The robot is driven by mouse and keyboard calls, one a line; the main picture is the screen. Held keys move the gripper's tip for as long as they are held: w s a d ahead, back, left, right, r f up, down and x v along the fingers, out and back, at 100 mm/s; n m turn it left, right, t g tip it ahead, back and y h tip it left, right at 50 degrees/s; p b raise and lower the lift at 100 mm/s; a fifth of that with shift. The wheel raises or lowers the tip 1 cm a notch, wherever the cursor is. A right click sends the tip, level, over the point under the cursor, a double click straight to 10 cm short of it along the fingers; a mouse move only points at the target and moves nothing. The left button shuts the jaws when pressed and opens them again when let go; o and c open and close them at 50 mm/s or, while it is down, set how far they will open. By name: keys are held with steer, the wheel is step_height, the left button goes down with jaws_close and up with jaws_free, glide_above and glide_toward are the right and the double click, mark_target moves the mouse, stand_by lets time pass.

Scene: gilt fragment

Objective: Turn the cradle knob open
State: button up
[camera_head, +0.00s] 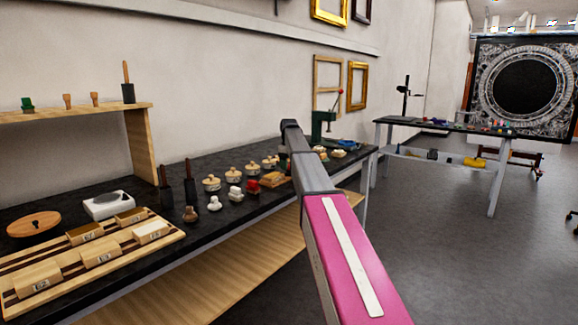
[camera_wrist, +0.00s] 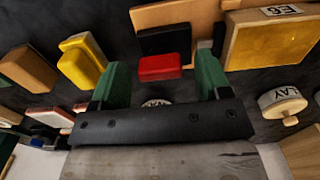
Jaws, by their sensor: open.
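In the wrist view my gripper (camera_wrist: 162,64) is open, with its two green fingers apart. A red block (camera_wrist: 160,68) shows in the gap between the fingertips, in front of a black block (camera_wrist: 165,40) on a wooden piece. I cannot tell whether the red block is the cradle knob, and no part is clearly marked as the cradle. A pale round piece (camera_wrist: 157,102) with dark lettering is partly hidden behind the gripper's dark palm bar. Nothing is visibly held. In the head view my arm hides most of the gripper, over the black workbench (camera_head: 225,163).
A wooden box marked E6 (camera_wrist: 275,40) and a round tub marked CLAY (camera_wrist: 283,102) are right of my fingers. A yellow block (camera_wrist: 82,60) lies left. Several lidded pots, a green press (camera_head: 322,122) and a wooden tray (camera_head: 60,262) stand along the bench. Open floor lies right.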

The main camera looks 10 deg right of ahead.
steer(key=shift+f, duration=0.1)
steer(key=c, duration=0.9)
steer(key=shift+m, duration=0.4)
steer(key=m, duration=0.8)
steer(key=shift+m, duration=0.3)
steer(key=m, duration=0.8)
steer(key=shift+m, duration=0.5)
